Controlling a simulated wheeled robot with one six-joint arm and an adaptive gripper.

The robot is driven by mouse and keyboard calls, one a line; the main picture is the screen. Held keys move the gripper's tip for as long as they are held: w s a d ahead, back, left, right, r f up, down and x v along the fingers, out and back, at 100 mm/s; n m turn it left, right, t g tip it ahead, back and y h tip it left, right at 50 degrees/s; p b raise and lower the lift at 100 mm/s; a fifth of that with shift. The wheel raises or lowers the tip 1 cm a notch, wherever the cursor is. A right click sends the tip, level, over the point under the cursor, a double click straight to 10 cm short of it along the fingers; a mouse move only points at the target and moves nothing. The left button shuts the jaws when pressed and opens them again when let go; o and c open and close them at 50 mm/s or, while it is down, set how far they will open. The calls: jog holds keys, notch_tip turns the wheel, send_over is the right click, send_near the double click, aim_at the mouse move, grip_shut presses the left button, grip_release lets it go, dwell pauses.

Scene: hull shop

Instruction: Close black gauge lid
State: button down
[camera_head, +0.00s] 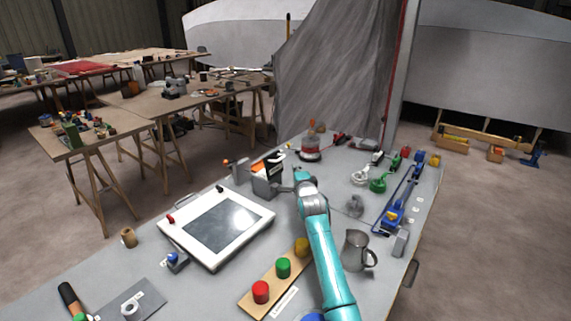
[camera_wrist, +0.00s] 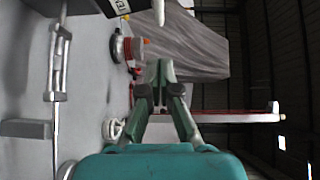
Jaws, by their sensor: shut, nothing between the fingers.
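A grey box (camera_head: 264,187) with a black upper part, which looks like the gauge lid (camera_head: 271,165), stands behind the white-framed panel in the head view. The lid appears raised, with orange and white patches by it; its exact angle is hard to tell. My gripper (camera_head: 301,176) is just right of the box, at the end of my teal arm; contact cannot be told. In the wrist view my gripper (camera_wrist: 160,72) has its fingers together and empty. A dark block with a white label (camera_wrist: 117,6), perhaps the lid, is cut off at the top edge there.
A white-framed panel (camera_head: 181,217) lies in front of the box. A board with red, green and yellow buttons (camera_head: 262,300) and a metal jug (camera_head: 355,250) flank my arm. A red-and-white round item (camera_head: 310,150) stands behind. A metal handle (camera_wrist: 57,65) shows in the wrist view.

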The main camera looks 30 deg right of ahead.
jog(key=w, duration=0.6)
jog(key=shift+a, duration=0.25)
jog(key=shift+f, duration=0.1)
